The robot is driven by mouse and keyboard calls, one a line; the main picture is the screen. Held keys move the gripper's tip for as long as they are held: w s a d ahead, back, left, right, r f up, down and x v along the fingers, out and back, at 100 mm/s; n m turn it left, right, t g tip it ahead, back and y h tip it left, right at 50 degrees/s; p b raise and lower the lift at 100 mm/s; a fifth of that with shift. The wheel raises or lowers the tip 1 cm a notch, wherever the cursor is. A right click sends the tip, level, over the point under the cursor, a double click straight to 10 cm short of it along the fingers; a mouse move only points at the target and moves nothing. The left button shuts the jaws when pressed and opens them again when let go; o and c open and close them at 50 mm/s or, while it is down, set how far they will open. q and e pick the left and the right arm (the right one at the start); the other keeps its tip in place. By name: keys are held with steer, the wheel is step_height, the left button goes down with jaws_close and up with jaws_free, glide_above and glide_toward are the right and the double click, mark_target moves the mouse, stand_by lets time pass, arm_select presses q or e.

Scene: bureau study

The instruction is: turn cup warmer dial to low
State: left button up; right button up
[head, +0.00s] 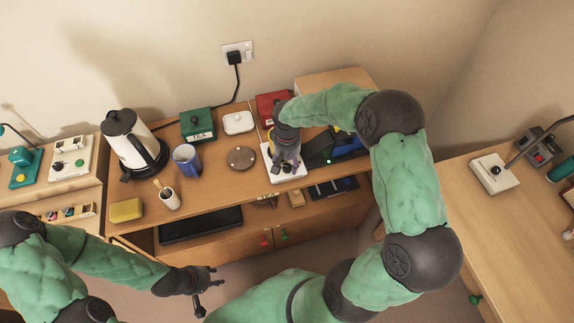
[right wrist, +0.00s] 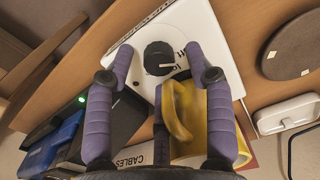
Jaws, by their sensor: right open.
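The cup warmer is a white box (right wrist: 200,25), also in the head view (head: 291,178), partly under my right gripper. Its round black dial (right wrist: 158,56) has a pale pointer line aimed to the right in the right wrist view. Dark marks stand beside the dial, too partly covered to read. A yellow mug (right wrist: 214,110) stands at the warmer's far end, mostly hidden in the head view. My right gripper (right wrist: 158,76) is open, its purple fingers either side of the dial and apart from it. My left gripper (head: 207,288) is open and empty in front of the desk.
A blue mug (head: 187,160), a brown round coaster (head: 241,158), a white kettle (head: 127,140) and a green tea box (head: 198,125) stand left of the warmer. A black device with a green light (right wrist: 110,110) and a blue object (right wrist: 50,145) lie close beside it.

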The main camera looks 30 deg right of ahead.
steer(key=shift+f, duration=0.4)
jaws_close()
steer(key=m+b, duration=0.1)
steer(key=m, duration=0.2)
steer(key=shift+m, duration=0.3)
steer(key=shift+w+d+r+m+b, duration=0.1)
steer(key=shift+m+b, duration=0.35)
steer(key=shift+m, duration=1.35)
